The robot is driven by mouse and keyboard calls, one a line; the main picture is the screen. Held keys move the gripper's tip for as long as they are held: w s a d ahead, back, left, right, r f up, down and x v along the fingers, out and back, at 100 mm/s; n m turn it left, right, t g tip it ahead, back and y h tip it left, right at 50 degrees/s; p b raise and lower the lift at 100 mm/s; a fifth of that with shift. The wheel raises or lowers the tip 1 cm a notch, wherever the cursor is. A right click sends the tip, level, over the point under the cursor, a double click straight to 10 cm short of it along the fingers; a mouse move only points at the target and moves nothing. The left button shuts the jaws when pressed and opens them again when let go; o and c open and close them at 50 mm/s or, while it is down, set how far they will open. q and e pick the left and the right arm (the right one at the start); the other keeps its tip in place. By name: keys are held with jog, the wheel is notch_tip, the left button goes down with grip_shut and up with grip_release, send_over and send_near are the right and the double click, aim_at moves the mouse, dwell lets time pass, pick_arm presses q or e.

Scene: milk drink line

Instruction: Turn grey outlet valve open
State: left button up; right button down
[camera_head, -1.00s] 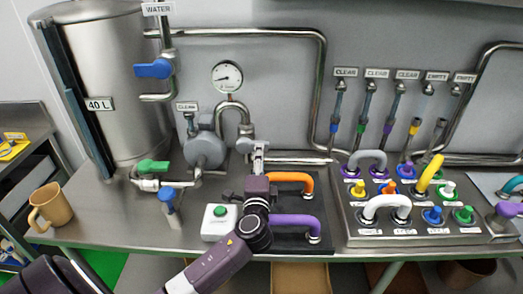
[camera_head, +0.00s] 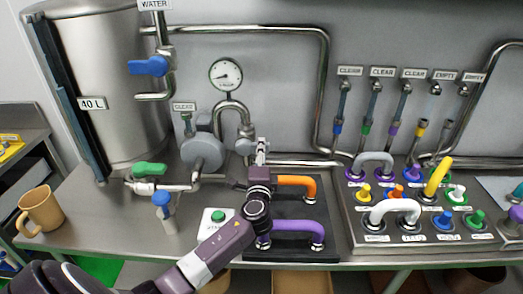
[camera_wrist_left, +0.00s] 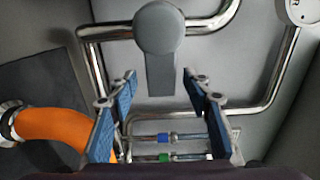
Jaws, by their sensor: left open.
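The grey outlet valve (camera_head: 244,147) sits on the steel pipe right of the pump, below the gauge, partly behind my left gripper. In the left wrist view its round grey hub (camera_wrist_left: 158,28) is at top centre, with a flat grey handle (camera_wrist_left: 160,76) pointing down the picture. My left gripper (camera_head: 261,147) is open and empty at the valve. In the left wrist view its blue-padded fingers stand on either side of the handle's lower end, with gaps on both sides. I cannot tell whether the fingertips reach the handle in depth. My right gripper is not in view.
An orange hose (camera_head: 297,181) and a purple hose (camera_head: 292,226) arch over a black mat beside my left wrist. A green-button box (camera_head: 219,216) and a blue-handled valve (camera_head: 162,198) stand to the left. A panel of coloured plugs (camera_head: 372,250) stands to the right.

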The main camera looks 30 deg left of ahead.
pick_arm(q)
jog(key=shift+w+a+r, duration=0.1)
jog(key=shift+w+a, duration=0.15)
jog(key=shift+w, duration=0.15)
grip_shut()
